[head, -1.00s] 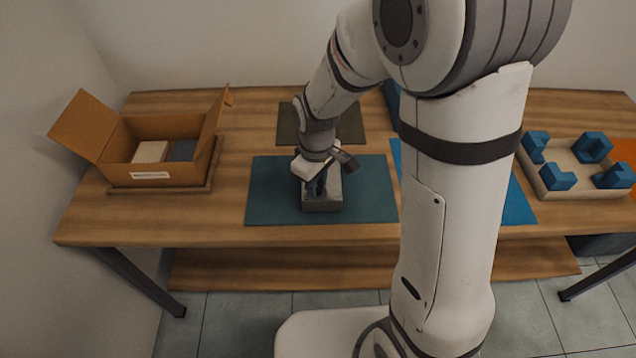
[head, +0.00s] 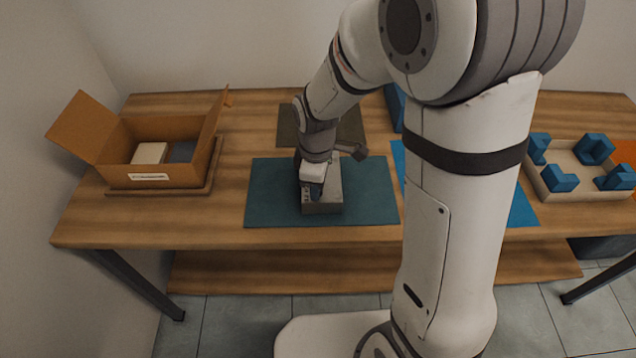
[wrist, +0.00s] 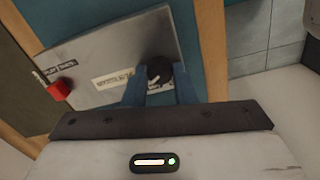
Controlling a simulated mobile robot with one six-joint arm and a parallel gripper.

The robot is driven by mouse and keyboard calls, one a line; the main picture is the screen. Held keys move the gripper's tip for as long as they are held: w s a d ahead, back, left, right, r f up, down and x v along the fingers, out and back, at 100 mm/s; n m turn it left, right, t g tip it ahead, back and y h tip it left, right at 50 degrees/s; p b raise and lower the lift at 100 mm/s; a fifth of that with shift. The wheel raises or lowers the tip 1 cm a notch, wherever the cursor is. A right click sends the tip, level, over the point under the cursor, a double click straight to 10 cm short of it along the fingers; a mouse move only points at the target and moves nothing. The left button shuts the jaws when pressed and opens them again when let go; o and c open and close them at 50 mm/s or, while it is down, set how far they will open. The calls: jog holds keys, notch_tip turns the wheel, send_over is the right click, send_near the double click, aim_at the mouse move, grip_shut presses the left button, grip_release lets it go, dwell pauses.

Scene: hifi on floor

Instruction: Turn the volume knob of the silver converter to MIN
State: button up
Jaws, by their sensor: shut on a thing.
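The silver converter (head: 323,207) stands on the teal mat under my gripper, and my gripper hides part of its top. In the wrist view its grey face (wrist: 112,52) bears a red part (wrist: 61,89) at the left and a white label in the middle. The black volume knob (wrist: 158,67) is at the right of that face, with a pale mark on it. My gripper (wrist: 161,84) has its two blue fingers on either side of the knob, shut on it. The MIN marking cannot be read.
The teal mat (head: 374,193) is clear around the converter. An open cardboard box (head: 190,175) stands at the left of the table. A tray (head: 590,195) with several blue blocks stands at the right, and a dark mat (head: 350,127) lies behind.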

jog(key=o, duration=1)
notch_tip(320, 180, up, 8)
jog(key=shift+f, duration=0.1)
dwell(0.4)
jog(key=s+d+r+m+t, duration=0.2)
jog(key=s+d+r+m, duration=0.4)
jog(key=s+d+m, duration=0.6)
jog(key=m, duration=0.3)
jog(key=shift+s+d+r+t, duration=0.2)
jog(key=shift+s+d+t, duration=0.1)
jog(key=shift+s, duration=0.05)
